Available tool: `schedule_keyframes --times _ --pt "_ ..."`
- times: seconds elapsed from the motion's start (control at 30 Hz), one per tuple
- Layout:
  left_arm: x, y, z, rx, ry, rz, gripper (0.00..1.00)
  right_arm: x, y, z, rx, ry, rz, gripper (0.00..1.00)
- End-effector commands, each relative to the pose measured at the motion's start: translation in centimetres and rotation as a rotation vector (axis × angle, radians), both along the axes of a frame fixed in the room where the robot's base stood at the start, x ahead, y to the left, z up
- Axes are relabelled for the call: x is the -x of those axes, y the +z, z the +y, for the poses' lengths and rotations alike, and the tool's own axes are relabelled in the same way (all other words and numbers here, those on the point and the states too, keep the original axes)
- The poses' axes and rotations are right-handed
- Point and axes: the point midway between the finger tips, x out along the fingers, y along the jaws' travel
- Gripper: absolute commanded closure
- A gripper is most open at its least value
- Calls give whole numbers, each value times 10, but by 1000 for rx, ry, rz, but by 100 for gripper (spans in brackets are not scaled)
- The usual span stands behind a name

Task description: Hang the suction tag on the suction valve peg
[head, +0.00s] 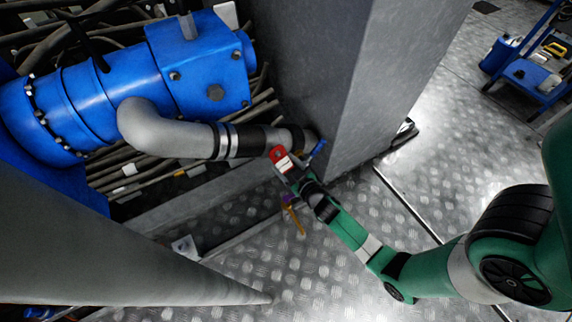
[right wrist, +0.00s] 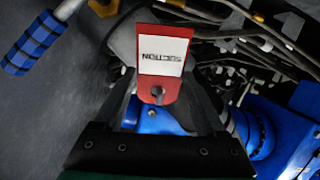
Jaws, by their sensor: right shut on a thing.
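The suction tag (head: 280,158) is a red plate with a white label. In the right wrist view the tag (right wrist: 160,88) shows the word SUCTION upside down and a hole near its gripper-side end. My right gripper (head: 290,174) is shut on that end, with the tag sticking out beyond the fingers. A blue-gripped valve handle (head: 317,150) stands just right of the tag, at the end of the grey pipe; it also shows in the right wrist view (right wrist: 33,42). I cannot make out the peg in either view. My left gripper is not in view.
A grey elbow pipe (head: 165,132) runs from the blue machine (head: 120,85) to a large grey pillar (head: 350,75) behind the gripper. Cables and hoses lie under the machine. Open metal floor (head: 340,265) lies in front. A blue cart (head: 530,75) stands far right.

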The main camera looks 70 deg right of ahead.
Motion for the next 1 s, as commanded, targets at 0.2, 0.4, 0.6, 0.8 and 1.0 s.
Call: schedule_keyframes --times 0.2,0.4,0.6,0.8,1.0 --pt "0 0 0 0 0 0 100 0 0 0 0 0 0 88" --pt "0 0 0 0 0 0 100 0 0 0 0 0 0 7" --pt "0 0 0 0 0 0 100 0 0 0 0 0 0 0" --pt "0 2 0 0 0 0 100 8 3 6 0 1 0 0" --pt "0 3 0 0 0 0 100 41 13 31 -1 3 1 0"
